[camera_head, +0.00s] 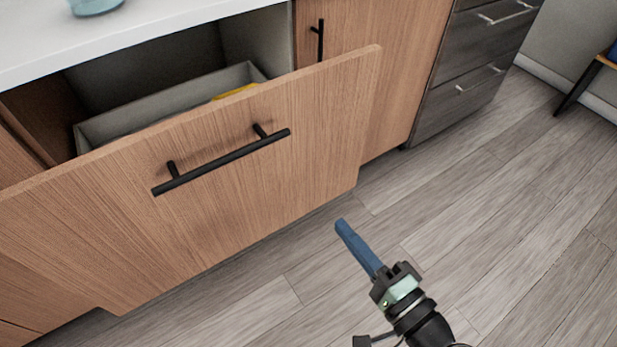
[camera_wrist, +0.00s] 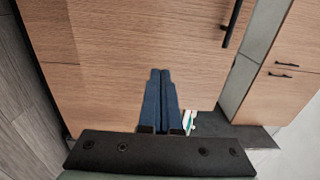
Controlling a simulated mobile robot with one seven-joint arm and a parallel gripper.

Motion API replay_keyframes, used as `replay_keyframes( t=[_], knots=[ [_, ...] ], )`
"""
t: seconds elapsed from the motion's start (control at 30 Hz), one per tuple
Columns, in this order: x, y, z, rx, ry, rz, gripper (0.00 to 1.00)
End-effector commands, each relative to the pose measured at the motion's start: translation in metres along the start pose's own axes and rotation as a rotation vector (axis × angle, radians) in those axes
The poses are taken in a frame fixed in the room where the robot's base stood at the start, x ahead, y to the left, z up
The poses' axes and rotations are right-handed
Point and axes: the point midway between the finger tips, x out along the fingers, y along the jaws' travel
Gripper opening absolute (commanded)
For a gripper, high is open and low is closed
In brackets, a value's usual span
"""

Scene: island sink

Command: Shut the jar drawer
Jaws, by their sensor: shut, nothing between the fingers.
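The jar drawer (camera_head: 290,170) has a wood-grain front and stands pulled out from the cabinet under the white counter. Its black bar handle (camera_head: 222,161) runs across the front. Grey inner walls and a bit of something yellow show behind the front. My gripper (camera_head: 342,226) is shut and empty, with blue fingers together. In the head view it shows below and right of the drawer's lower right corner. In the wrist view my gripper (camera_wrist: 160,73) points at a wood-grain front (camera_wrist: 130,40). I cannot tell whether the tips touch it.
A blue glass item (camera_head: 95,4) stands on the white counter (camera_head: 160,25). A wood door with a black handle (camera_head: 321,40) and dark grey drawers (camera_head: 465,75) lie to the right. The plank floor (camera_head: 480,220) is open at right. A stool leg (camera_head: 577,88) shows at far right.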

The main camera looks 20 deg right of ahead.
Motion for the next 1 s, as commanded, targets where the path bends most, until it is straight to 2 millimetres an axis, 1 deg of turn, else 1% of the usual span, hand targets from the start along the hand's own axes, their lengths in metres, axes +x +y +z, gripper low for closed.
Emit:
replay_keyframes(
  t=[0.07,0.17,0.4,0.6,0.7,0.8,1.0],
  knots=[
    [0.006,0.001,0.0,0.005,-0.002,-0.003,0.0],
    [0.021,0.001,0.001,0.002,-0.004,-0.004,0.0],
    [0.073,0.0,0.001,0.0,-0.005,-0.005,0.0],
    [0.111,0.001,0.001,-0.001,-0.003,-0.004,0.0],
    [0.125,0.001,0.001,0.0,-0.003,-0.003,0.0],
    [0.133,0.0,0.001,0.0,-0.002,-0.003,0.0],
    [0.139,0.0,0.0,0.0,0.0,-0.001,0.0]
  ],
)
